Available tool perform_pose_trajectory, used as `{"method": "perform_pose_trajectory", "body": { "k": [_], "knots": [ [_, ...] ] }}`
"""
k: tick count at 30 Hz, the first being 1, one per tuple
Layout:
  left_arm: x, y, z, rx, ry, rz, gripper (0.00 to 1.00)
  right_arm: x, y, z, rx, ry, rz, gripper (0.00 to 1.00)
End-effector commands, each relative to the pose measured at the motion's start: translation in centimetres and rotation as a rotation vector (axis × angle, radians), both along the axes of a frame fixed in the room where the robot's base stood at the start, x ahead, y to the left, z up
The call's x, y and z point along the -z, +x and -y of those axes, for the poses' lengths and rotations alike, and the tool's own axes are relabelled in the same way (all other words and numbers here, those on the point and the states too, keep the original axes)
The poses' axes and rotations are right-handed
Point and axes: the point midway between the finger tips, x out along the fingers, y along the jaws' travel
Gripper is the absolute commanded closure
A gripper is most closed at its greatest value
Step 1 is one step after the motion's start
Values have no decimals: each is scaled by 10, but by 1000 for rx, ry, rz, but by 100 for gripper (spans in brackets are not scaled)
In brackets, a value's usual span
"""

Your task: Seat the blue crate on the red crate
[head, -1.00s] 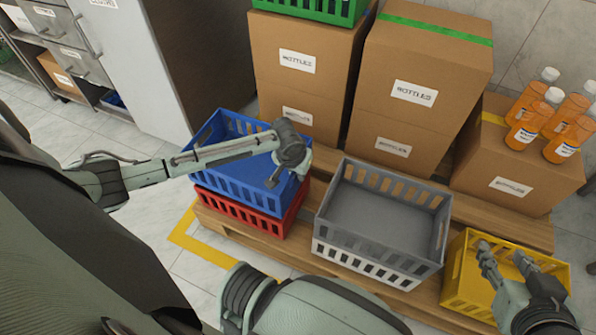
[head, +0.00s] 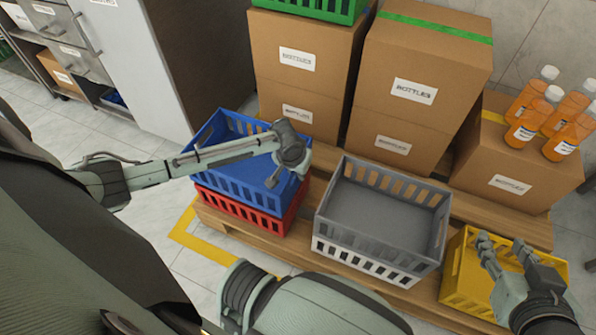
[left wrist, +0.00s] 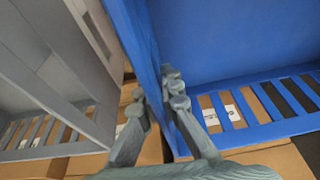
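The blue crate (head: 225,134) stands on top of the red crate (head: 243,214) at the left end of the pallet. It looks level and roughly lined up; I cannot tell whether its base is fully nested. My left gripper (head: 285,180) is at the blue crate's right wall, one finger inside and one outside. In the left wrist view, the blue wall (left wrist: 147,45) passes between the fingers (left wrist: 157,92), with a gap showing. My right gripper (head: 503,246) is open and empty over the yellow crate (head: 456,270).
A grey crate (head: 333,206) on a white crate (head: 355,262) stands just right of the blue one. Tall cardboard boxes (head: 304,60) stand behind, with a green crate (head: 315,10) on top. Orange bottles (head: 528,125) stand on a box at right. Floor is free at left.

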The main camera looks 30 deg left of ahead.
Motion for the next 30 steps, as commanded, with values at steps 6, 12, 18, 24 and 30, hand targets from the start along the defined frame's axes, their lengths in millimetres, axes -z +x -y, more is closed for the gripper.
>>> {"method": "perform_pose_trajectory", "body": {
  "k": [6, 12, 18, 24, 30],
  "knots": [
    [-3, 1, -1, 0, 3, 4, 100, -6, 0, 0, 0, 0, 0, 60],
    [-2, 1, -1, 0, 3, 5, 100, -6, 0, 0, 0, 0, 0, 60],
    [-2, 1, -1, 0, 3, 4, 100, -7, 0, 0, 0, 0, 0, 60],
    [-1, 1, 0, 1, 2, 4, 100, -11, 0, 0, 0, 0, 0, 60],
    [2, 1, -1, 1, 3, 4, 100, -12, 0, 0, 0, 0, 0, 60]
  ]
}}
